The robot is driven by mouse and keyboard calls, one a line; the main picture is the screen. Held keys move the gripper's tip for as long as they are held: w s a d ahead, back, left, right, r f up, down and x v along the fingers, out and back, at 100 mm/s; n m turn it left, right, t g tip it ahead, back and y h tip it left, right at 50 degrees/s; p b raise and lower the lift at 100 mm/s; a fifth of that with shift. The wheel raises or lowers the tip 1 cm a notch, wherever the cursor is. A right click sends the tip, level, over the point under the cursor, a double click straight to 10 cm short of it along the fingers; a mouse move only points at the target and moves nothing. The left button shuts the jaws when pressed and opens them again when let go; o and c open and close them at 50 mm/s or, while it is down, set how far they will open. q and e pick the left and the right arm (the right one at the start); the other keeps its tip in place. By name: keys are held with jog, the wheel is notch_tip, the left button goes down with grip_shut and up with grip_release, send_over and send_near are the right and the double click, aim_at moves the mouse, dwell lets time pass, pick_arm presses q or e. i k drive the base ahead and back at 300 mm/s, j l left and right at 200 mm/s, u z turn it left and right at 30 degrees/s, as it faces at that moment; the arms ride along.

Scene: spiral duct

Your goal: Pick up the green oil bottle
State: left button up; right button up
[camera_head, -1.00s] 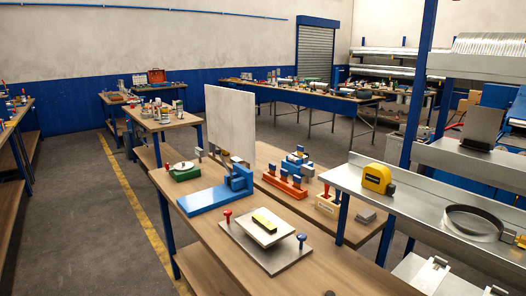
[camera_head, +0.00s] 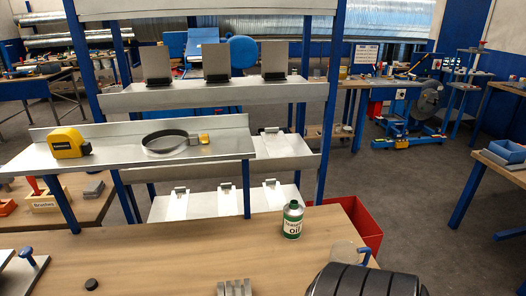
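The green oil bottle (camera_head: 293,219) stands upright on the wooden workbench (camera_head: 180,252), near its far edge and right of the middle of the view. I can make out neither of my grippers in the head view.
A dark ribbed rounded object (camera_head: 365,283) fills the bottom right, nearer than the bottle. Grey metal blocks (camera_head: 235,288) and a small black disc (camera_head: 91,284) are on the bench. A red bin (camera_head: 350,228) and metal shelves (camera_head: 215,97) stand behind. Bare benchtop lies left of the bottle.

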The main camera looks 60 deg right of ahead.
aim_at(294, 215)
jog(key=z, duration=2.15)
